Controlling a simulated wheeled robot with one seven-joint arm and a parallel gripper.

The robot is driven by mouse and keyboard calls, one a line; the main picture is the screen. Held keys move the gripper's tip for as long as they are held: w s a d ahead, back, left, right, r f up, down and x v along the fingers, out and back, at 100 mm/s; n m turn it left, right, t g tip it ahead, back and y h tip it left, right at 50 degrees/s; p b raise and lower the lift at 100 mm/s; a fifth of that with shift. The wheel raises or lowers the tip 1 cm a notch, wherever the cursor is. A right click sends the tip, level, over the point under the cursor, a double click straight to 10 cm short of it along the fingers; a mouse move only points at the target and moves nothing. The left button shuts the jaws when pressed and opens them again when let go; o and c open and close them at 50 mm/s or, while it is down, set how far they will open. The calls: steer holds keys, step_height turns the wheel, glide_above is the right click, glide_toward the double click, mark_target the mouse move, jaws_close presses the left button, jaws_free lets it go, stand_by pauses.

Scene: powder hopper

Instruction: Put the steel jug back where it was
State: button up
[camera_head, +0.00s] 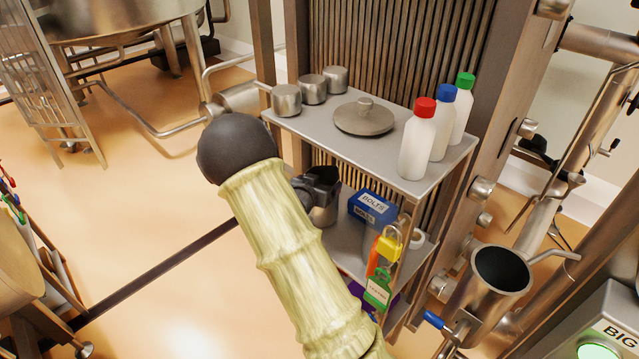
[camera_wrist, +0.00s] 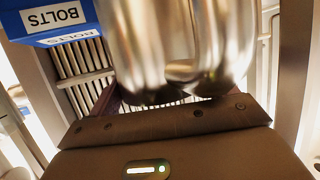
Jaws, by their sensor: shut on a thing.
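The steel jug (camera_wrist: 175,45) fills the upper middle of the wrist view, close to the camera. In the head view a small part of it (camera_head: 326,214) shows just beyond my arm, at the level of the lower shelf (camera_head: 345,247). My gripper (camera_head: 318,186) is shut on the jug, at the left side of the rack. My forearm hides much of the gripper and jug. I cannot tell whether the jug's base touches the shelf.
A blue bolts box (camera_head: 372,208) stands right of the jug, also in the wrist view (camera_wrist: 50,18). The upper shelf (camera_head: 385,150) above holds several steel pots, a lid (camera_head: 363,117) and capped bottles (camera_head: 417,140). Padlocks and tags (camera_head: 381,270) hang at the rack's front.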

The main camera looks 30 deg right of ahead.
steer(key=o, duration=1.9)
steer(key=v, duration=1.2)
steer(key=shift+r+p, duration=0.15)
steer(key=shift+p, duration=0.2)
